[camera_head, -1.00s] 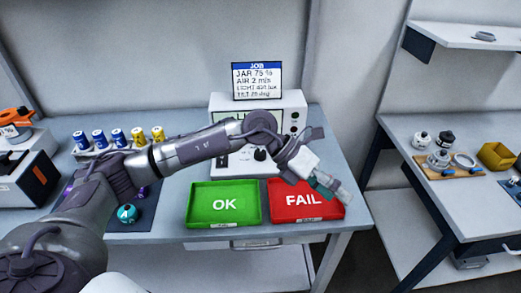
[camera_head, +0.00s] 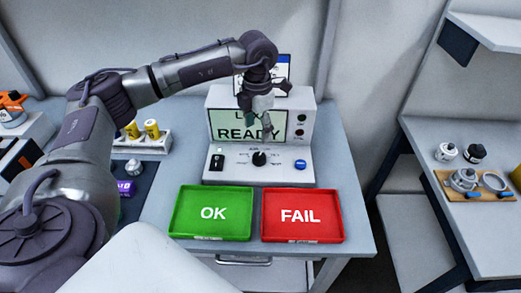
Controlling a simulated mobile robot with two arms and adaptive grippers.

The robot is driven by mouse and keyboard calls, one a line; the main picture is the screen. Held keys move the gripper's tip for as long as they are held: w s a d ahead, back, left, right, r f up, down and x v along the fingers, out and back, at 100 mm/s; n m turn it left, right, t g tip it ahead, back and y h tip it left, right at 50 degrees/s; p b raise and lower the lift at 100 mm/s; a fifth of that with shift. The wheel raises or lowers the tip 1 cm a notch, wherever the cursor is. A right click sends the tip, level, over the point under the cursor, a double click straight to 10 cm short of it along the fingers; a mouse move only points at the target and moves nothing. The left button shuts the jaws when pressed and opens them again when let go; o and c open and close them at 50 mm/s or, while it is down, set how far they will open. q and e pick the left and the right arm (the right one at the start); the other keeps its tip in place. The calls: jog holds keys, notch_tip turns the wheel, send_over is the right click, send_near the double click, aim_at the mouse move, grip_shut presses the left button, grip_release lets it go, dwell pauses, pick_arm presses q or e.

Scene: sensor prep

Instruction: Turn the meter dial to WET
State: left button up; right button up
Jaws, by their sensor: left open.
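The meter (camera_head: 300,165) is a white box at the back of the table. Its green screen (camera_head: 222,122) reads READY, with an upper line partly covered by my gripper. The black round dial (camera_head: 259,158) sits mid-panel on the sloped front, with small markings around it too small to read. My left gripper (camera_head: 266,128) hangs fingers-down in front of the screen, above the dial and apart from it. It is open and empty. My right gripper is not in view.
A green OK tray (camera_head: 178,226) and a red FAIL tray (camera_head: 330,232) lie in front of the meter. A black switch (camera_head: 217,162) and a blue button (camera_head: 300,164) flank the dial. Yellow cylinders (camera_head: 152,129) stand in a rack at left. A side bench (camera_head: 470,235) is at right.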

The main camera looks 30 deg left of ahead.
pick_arm(q)
send_over(259, 156)
jog(key=f, duration=0.4)
jog(key=shift+s+f+p, duration=0.1)
jog(key=shift+s+p, duration=0.1)
jog(key=shift+p, duration=0.2)
jog(key=f, duration=0.2)
jog(key=f+p, duration=0.1)
jog(key=f, duration=0.2)
jog(key=shift+w+f, duration=0.2)
jog(key=shift+f, duration=0.5)
jog(key=c, duration=1.1)
jog(key=shift+c, duration=0.2)
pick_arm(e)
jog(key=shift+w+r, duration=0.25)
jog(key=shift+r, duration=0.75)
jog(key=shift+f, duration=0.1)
